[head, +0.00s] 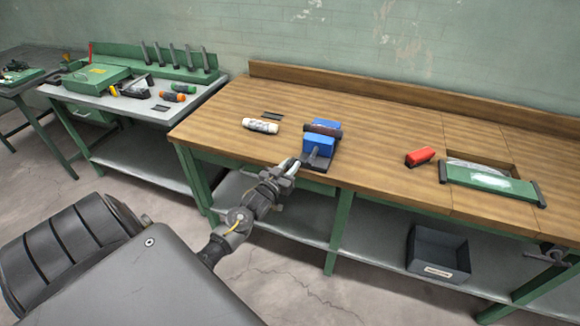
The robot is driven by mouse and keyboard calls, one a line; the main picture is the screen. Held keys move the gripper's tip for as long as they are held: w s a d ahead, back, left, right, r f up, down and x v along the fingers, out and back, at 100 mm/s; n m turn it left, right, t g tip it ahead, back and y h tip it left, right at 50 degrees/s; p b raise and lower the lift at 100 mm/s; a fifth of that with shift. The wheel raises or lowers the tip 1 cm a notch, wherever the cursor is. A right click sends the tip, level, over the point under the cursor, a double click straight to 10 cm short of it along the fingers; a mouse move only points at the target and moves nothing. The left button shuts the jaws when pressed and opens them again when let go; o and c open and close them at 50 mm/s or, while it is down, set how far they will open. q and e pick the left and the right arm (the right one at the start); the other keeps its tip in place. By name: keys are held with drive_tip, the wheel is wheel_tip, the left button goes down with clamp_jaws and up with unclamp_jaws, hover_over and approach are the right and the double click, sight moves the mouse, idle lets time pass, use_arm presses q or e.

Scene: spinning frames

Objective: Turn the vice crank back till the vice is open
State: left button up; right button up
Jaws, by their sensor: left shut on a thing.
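The blue vice (318,146) stands at the front edge of the wooden workbench (385,130). It has two blue blocks with a dark brown piece between them, and a dark base. Whether its jaws are apart is too small to tell. My left gripper (292,165) is at the front left of the vice, over the bench's front edge, shut on the vice crank. The crank is mostly hidden by the fingers. My right gripper is not in view.
A white cylinder (260,126) lies left of the vice. A red block (420,156) and a green-framed panel (488,181) by a recess lie to the right. A dark bin (438,254) sits on the lower shelf. A tool table (130,102) stands at left.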

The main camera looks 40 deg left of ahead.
use_arm(q)
drive_tip(key=o, duration=1)
drive_tip(key=shift+s, duration=0.1)
drive_tip(key=shift+s+f, duration=0.15)
drive_tip(key=shift+s, duration=0.2)
drive_tip(key=shift+s+d+b, duration=0.25)
drive_tip(key=shift+s+b, duration=0.2)
drive_tip(key=shift+s, duration=1.2)
drive_tip(key=shift+s+d+b, duration=0.2)
drive_tip(key=shift+s+b, duration=0.2)
drive_tip(key=shift+s, duration=1.2)
drive_tip(key=shift+s+d+b, duration=0.25)
drive_tip(key=shift+s+b, duration=0.2)
drive_tip(key=shift+s, duration=1.2)
